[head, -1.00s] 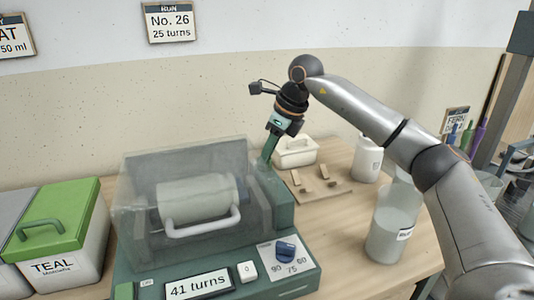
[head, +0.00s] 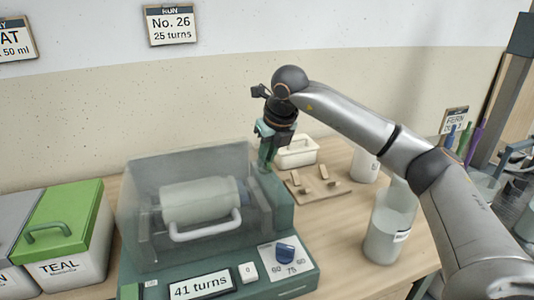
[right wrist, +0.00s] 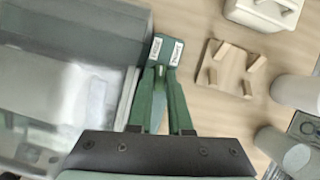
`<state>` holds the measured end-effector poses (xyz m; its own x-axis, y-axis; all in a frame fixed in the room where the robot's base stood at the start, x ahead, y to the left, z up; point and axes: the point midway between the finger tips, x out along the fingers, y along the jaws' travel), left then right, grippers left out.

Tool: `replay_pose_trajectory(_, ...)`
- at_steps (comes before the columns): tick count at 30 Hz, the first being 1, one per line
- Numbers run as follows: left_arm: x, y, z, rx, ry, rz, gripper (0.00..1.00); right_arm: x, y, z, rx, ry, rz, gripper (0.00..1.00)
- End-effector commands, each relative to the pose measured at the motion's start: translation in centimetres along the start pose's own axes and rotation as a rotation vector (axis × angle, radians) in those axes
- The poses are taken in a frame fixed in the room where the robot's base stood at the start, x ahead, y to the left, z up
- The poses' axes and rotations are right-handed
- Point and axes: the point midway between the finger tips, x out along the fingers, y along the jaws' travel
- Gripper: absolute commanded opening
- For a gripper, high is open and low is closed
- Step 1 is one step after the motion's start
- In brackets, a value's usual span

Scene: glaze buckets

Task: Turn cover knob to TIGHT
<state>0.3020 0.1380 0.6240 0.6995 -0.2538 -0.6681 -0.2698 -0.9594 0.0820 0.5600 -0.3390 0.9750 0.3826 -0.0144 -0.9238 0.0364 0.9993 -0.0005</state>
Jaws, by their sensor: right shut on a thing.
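The machine (head: 135,240) stands on the table with a clear cover (head: 150,175) down over a pale jar (head: 195,200). My right gripper (head: 266,165) points down at the top of the machine's right end. In the right wrist view its green fingers (right wrist: 160,76) close together at a green block (right wrist: 167,52) with two small white labels, too small to read surely. The gripper is shut on the cover knob, which is mostly hidden between the fingertips, so its setting cannot be told. My left gripper is not in view.
A blue dial (head: 285,253) and a "41 turns" display (head: 200,285) are on the machine's front. A green-lidded TEAL bucket (head: 75,255) stands left. A wooden rack (head: 314,186), white tub (head: 297,152) and bottle (head: 385,238) stand right, with bare table between.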

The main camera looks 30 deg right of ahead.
Motion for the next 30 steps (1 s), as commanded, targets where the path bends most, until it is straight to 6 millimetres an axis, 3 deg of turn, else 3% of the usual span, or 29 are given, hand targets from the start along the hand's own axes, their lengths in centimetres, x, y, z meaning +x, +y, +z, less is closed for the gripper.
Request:
replay_pose_trajectory(12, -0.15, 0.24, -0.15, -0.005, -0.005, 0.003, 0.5, -0.03, 0.13, 0.06, 0.172, -0.001, -0.07, 0.0)
replay_pose_trajectory(28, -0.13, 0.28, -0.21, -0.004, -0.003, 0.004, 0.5, 0.0, 0.11, 0.04, 0.193, 0.0, -0.079, 0.0)
replay_pose_trajectory(29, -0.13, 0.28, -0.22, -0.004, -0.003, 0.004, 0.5, 0.0, 0.11, 0.04, 0.193, 0.0, -0.079, 0.21)
replay_pose_trajectory(30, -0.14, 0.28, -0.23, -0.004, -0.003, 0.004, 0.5, 0.0, 0.11, 0.04, 0.193, 0.0, -0.079, 0.25)
